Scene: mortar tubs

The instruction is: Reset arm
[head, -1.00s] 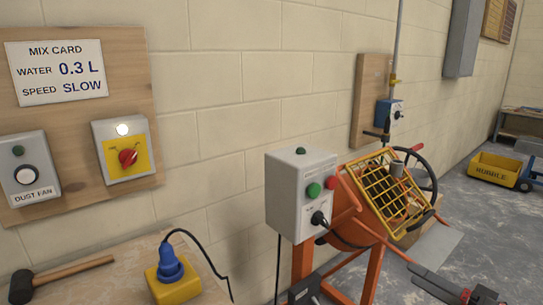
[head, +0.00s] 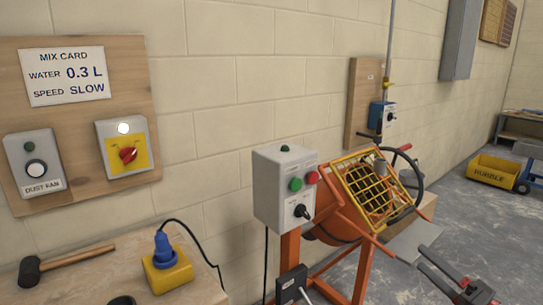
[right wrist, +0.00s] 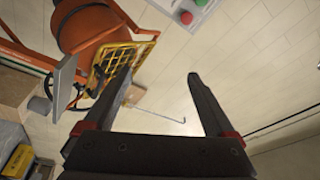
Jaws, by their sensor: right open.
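My right gripper (head: 447,281) is at the lower right of the head view, in front of the orange mixer (head: 330,232). In the right wrist view its two fingers (right wrist: 163,82) are spread apart with nothing between them. The mixer's yellow grid guard (head: 369,190) shows beyond it in the head view. In the right wrist view the guard (right wrist: 117,62) appears behind the left finger, and I cannot tell how far off it is. My left gripper is in neither view.
A grey control box (head: 283,188) with green and red buttons stands left of the drum. A wooden bench (head: 112,268) at lower left holds a mallet (head: 62,264) and a yellow socket block with a blue plug (head: 166,265). A yellow rubble cart (head: 492,170) stands far right on open floor.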

